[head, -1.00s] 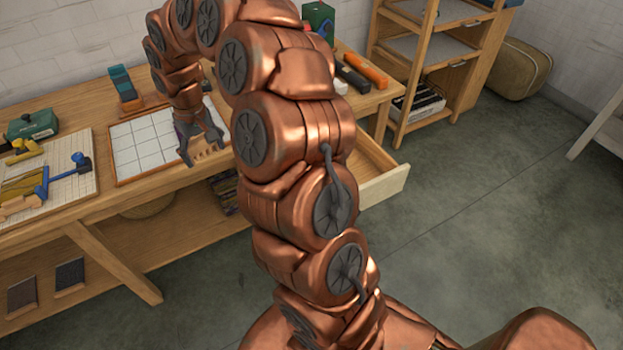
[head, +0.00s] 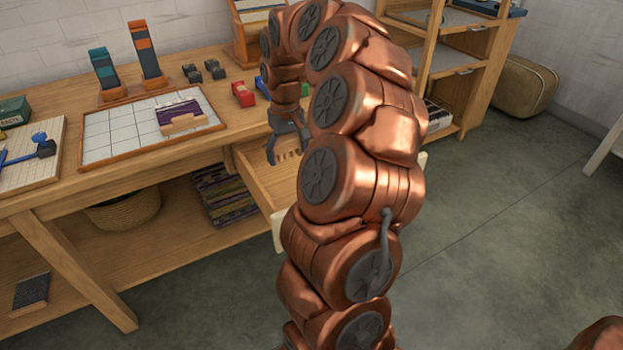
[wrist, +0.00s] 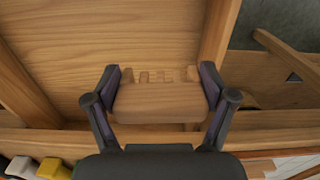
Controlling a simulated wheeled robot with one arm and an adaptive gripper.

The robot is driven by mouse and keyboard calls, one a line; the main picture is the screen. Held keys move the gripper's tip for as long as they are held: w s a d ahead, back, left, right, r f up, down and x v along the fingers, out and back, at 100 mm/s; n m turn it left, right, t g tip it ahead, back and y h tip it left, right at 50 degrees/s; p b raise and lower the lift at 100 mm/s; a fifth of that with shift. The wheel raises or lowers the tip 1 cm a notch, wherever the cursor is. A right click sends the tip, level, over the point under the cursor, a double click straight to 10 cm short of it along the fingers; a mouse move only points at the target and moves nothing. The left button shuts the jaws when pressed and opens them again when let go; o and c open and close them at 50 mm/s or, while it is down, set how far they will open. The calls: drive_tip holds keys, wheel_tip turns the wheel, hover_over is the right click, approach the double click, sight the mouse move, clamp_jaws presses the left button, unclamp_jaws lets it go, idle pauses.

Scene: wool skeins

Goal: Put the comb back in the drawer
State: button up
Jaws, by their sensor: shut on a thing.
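My gripper (head: 286,142) is shut on the comb (head: 288,154), a pale wooden piece with short teeth. In the wrist view the comb (wrist: 160,102) sits crosswise between the two dark fingers of my gripper (wrist: 160,92), teeth pointing away from the palm. The open wooden drawer (head: 252,180) juts from the front of the workbench, partly hidden behind my arm. The gripper and comb are over the drawer; in the wrist view the bare drawer floor (wrist: 110,45) lies beyond the comb. How high the comb hangs above it I cannot tell.
A framed white grid board (head: 110,140) on the workbench left of the drawer bears a purple woven piece with a wooden edge (head: 182,116). Two upright tools (head: 147,55) stand behind it. A red object (head: 243,94) is near the gripper. A shelf unit (head: 470,75) stands at right.

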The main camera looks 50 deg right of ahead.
drive_tip(key=shift+s+d+f+b, duration=0.5)
drive_tip(key=shift+f+b, duration=0.1)
drive_tip(key=shift+f, duration=1.55)
drive_tip(key=shift+s+d+f+b, duration=0.45)
drive_tip(key=shift+f+b, duration=0.2)
drive_tip(key=shift+f, duration=1.5)
drive_tip(key=shift+s+d+f+b, duration=0.4)
drive_tip(key=shift+s+f+b, duration=0.2)
drive_tip(key=shift+f, duration=1.55)
drive_tip(key=shift+f, duration=0.15)
drive_tip(key=o, duration=0.9)
drive_tip(key=shift+c, duration=0.2)
wheel_tip(320, 180, up, 12)
drive_tip(key=p, duration=0.1)
drive_tip(key=shift+r, duration=0.2)
